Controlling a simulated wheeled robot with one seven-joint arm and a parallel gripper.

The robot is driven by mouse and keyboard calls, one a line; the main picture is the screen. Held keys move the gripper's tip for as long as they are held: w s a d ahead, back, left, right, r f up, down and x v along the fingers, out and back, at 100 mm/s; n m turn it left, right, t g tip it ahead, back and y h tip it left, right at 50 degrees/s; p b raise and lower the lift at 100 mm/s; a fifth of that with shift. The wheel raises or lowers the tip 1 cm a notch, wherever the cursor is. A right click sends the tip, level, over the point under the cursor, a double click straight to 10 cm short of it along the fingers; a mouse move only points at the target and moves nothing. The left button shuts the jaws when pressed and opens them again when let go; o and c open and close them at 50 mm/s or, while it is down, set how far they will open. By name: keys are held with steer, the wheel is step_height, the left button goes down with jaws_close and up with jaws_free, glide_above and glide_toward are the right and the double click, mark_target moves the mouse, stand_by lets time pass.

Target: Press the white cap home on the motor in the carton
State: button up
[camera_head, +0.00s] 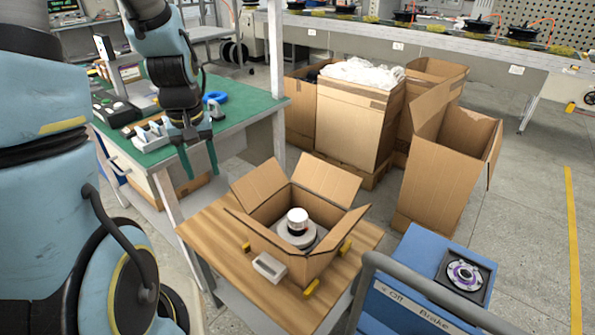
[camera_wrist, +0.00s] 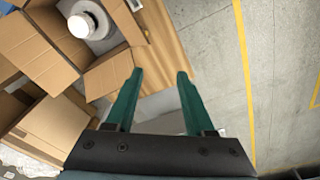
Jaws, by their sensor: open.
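The white cap (camera_head: 297,216) sits on top of the grey motor (camera_head: 296,235) inside the open carton (camera_head: 264,238). A dark band shows below the cap's white top, and I cannot tell how far down it is seated. The carton stands on a wooden table (camera_head: 210,227) with its flaps spread. My gripper (camera_head: 200,174) is open and empty, up and to the left of the carton. In the wrist view its green fingers (camera_wrist: 157,78) are apart with nothing between them, and the cap (camera_wrist: 82,25) and carton (camera_wrist: 38,48) are at the upper left.
A green-topped bench (camera_head: 240,120) is behind my gripper. Yellow blocks (camera_head: 311,288) and a white handle-like piece (camera_head: 268,266) flank the carton. A blue cart (camera_head: 410,262) stands at the right. Large cartons (camera_head: 345,120) stand behind. Open floor lies at right.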

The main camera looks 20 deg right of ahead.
steer(key=shift+g, duration=0.3)
steer(key=d+p, duration=0.1)
steer(key=d, duration=0.3)
steer(key=w+d+f+p, duration=0.1)
steer(key=d+p, duration=0.1)
steer(key=d, duration=0.2)
steer(key=d+f+p, duration=0.1)
steer(key=d+p, duration=0.1)
steer(key=d, duration=0.2)
steer(key=shift+w, duration=0.3)
steer(key=c, duration=0.4)
steer(key=shift+n, duration=0.4)
steer(key=s+d+f+p, duration=0.1)
steer(key=d+f, duration=0.1)
steer(key=d, duration=0.1)
steer(key=s+d+f+p, duration=0.1)
steer(key=d+f, duration=0.1)
steer(key=d, duration=0.1)
steer(key=s+d+f+p, duration=0.1)
steer(key=d+p, duration=0.1)
steer(key=d, duration=0.1)
steer(key=shift+d+f, duration=0.35)
steer(key=shift+f, duration=0.05)
jaws_close()
steer(key=b, duration=0.4)
glide_above(298, 215)
steer(key=shift+w+f, duration=0.1)
steer(key=shift+f, duration=3)
steer(key=shift+f, duration=0.25)
